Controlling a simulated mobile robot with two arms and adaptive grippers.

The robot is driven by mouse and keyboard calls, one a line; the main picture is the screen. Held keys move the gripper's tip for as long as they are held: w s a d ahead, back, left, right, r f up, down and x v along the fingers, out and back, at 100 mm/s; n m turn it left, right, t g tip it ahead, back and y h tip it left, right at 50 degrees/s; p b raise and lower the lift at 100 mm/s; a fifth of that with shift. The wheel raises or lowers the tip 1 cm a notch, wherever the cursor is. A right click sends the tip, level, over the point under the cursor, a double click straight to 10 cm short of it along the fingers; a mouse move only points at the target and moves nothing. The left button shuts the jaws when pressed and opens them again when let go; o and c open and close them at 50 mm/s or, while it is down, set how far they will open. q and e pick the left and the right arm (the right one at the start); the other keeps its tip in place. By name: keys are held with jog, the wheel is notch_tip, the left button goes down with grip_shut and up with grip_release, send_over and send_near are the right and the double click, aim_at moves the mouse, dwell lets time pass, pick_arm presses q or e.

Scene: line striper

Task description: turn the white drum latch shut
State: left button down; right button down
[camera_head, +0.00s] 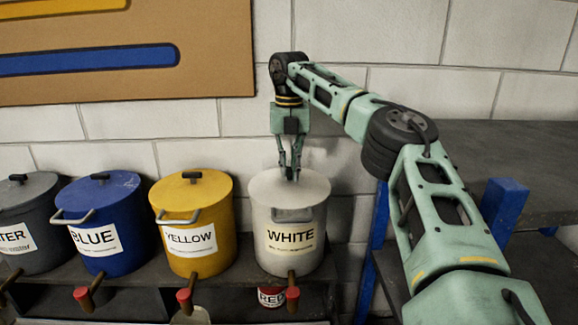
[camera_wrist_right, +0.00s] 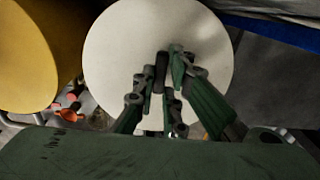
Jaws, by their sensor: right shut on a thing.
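The white drum (camera_head: 290,228), labelled WHITE, stands upright at the right end of a row of drums in the head view. Its round lid also shows in the right wrist view (camera_wrist_right: 110,45). My right gripper (camera_head: 290,176) points down at the middle of this lid. In the right wrist view, a dark bar-shaped latch (camera_wrist_right: 161,70) lies on the lid, between the fingers of my right gripper (camera_wrist_right: 172,90). The fingers are shut on it. In the head view the fingertips hide most of the latch. My left gripper is not in view.
A yellow drum (camera_head: 193,225), a blue drum (camera_head: 103,225) and a grey drum (camera_head: 30,225) stand to the left, with dark latches on their lids. Taps with red ends stick out in front. A blue-framed shelf (camera_head: 505,210) stands at the right, and a block wall is behind.

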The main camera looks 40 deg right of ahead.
jog(key=n, duration=0.8)
jog(key=shift+d+n, duration=0.1)
jog(key=shift+n, duration=0.3)
jog(key=n, duration=0.8)
jog(key=shift+d+r+n, duration=0.1)
jog(key=shift+r+n, duration=0.05)
jog(key=shift+n, duration=0.45)
jog(key=c, duration=1.8)
grip_release()
jog(key=shift+s+d, duration=0.1)
